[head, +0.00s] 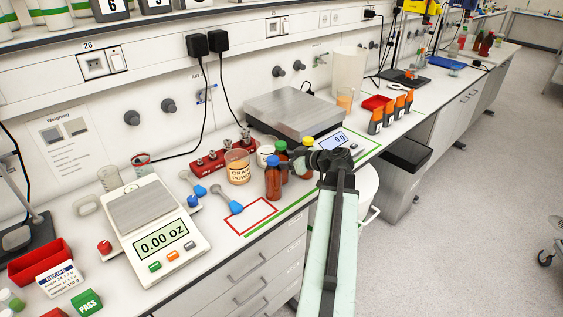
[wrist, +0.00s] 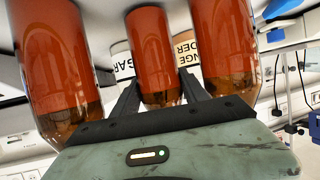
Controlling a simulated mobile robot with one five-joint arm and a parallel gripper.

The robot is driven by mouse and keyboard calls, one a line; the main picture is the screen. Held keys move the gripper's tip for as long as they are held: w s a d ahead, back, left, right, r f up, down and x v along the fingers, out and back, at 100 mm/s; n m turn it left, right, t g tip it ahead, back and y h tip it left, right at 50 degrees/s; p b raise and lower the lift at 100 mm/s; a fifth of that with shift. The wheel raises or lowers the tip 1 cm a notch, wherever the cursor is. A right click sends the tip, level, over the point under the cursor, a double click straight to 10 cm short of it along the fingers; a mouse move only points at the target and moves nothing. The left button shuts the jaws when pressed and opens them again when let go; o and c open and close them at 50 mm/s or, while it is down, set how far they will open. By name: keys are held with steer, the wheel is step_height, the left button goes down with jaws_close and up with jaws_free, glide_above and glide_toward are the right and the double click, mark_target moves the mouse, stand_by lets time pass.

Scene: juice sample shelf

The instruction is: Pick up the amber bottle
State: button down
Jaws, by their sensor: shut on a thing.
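Three amber bottles stand close together at the bench's front edge in the head view: a blue-capped one (head: 273,182), a green-capped one (head: 283,166) and a yellow-capped one (head: 307,160). My gripper (head: 297,161) reaches in among them from the right. The wrist view looks upside down and shows all three bottles with caps out of frame. My gripper (wrist: 160,95) is shut on the middle amber bottle (wrist: 153,55), with one finger on each side. This appears to be the green-capped one. I cannot tell whether it is clear of the bench.
The neighbouring amber bottles (wrist: 55,60) and (wrist: 226,50) flank my fingers closely. A red-outlined rectangle (head: 251,216) on the bench is empty. A scale (head: 160,235) reads 0.00 oz.

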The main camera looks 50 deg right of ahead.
mark_target(281, 144)
step_height(281, 144, up, 10)
steer(key=p, duration=0.9)
steer(key=shift+f, duration=0.2)
